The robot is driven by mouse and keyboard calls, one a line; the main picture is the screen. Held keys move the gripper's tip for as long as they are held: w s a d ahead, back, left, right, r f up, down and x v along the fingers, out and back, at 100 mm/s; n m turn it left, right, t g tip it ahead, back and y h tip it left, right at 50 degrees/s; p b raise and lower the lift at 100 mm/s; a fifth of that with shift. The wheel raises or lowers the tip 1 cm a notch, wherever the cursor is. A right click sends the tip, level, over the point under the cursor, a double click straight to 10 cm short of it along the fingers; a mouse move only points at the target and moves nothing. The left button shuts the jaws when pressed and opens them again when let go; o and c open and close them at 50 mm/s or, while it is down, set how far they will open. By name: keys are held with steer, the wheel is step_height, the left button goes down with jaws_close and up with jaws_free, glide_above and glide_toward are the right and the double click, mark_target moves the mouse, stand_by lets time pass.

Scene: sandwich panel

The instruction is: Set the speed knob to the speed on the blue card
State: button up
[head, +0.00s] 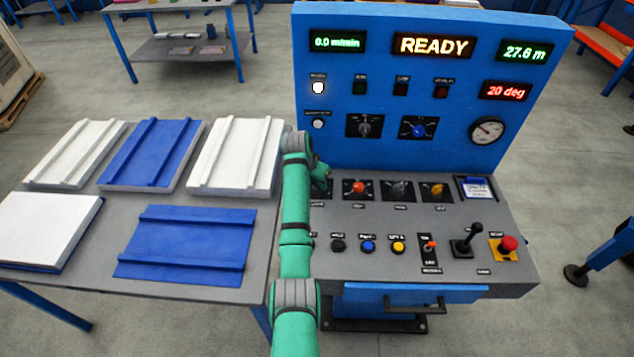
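A small card with a blue header (478,188) sits in a dark holder at the right of the console; its writing is too small to read. A row of rotary knobs lies on the sloped console: a red one (358,187), a black one (398,188) and an orange one (434,189). The labels are too small to tell which is the speed knob.
The upright blue panel (455,115) carries a grey knob (364,126), a blue knob (419,127) and displays reading 0.0 m/min, READY, 27.6 m and 20 deg. Buttons, a joystick (467,241) and a red stop button (508,244) line the front. A table with panels (237,293) stands left.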

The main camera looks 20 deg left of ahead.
steer(key=shift+n, duration=0.3)
steer(key=shift+d+n+y, duration=0.15)
steer(key=shift+n+y, duration=0.15)
steer(key=shift+n, duration=0.2)
steer(key=shift+n+y, duration=0.8)
steer(key=shift+n, duration=1.3)
steer(key=o, duration=1)
steer(key=shift+o, duration=0.2)
steer(key=shift+r, duration=0.1)
